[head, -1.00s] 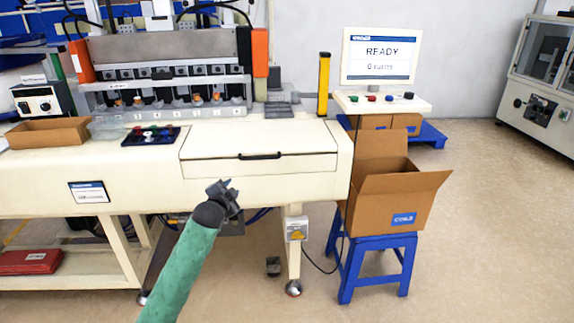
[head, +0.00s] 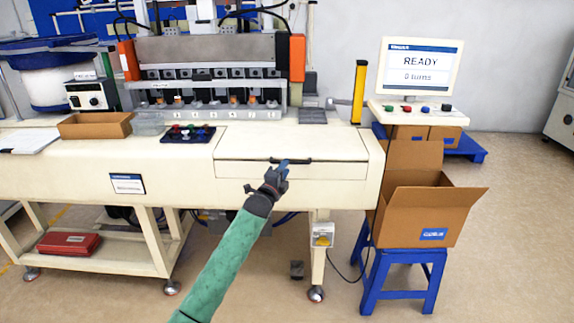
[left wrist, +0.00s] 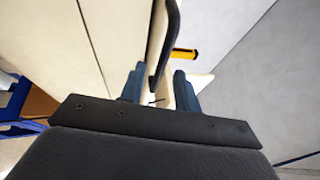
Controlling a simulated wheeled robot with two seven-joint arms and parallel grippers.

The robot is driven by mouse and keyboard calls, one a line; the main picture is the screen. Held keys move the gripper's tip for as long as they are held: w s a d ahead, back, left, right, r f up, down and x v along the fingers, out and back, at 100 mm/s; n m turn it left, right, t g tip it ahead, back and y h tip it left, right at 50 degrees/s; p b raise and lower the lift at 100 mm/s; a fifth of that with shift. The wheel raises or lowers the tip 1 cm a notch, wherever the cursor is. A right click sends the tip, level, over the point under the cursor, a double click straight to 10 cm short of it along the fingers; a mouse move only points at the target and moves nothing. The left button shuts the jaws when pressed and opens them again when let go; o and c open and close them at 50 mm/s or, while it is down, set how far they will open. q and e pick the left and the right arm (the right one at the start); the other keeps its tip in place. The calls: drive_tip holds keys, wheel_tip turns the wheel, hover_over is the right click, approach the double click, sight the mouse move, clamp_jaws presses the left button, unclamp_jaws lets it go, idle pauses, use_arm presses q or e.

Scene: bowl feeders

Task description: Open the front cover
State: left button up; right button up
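The front cover (head: 291,144) is a cream panel in the front of the long bench, and it is closed. Its black bar handle (head: 302,160) sits on its front edge; the handle also shows in the left wrist view (left wrist: 167,42). My left gripper (head: 284,164) is at the handle, near its middle. In the left wrist view, its two blue fingers (left wrist: 159,88) stand apart, one on each side of the bar, with gaps visible. Whether a finger touches the bar I cannot tell. My right gripper is in no view.
Behind the cover stands a press station (head: 215,75) with a yellow post (head: 359,92) at right. An open carton (head: 425,215) on a blue stool (head: 400,280) stands right of the bench. The floor in front is clear.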

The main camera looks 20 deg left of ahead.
use_arm(q)
drive_tip(key=shift+x, duration=1.25)
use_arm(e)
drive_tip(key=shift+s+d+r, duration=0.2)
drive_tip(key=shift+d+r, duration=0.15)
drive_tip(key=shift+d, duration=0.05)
use_arm(q)
drive_tip(key=shift+c, duration=0.4)
clamp_jaws()
drive_tip(key=shift+r, duration=0.15)
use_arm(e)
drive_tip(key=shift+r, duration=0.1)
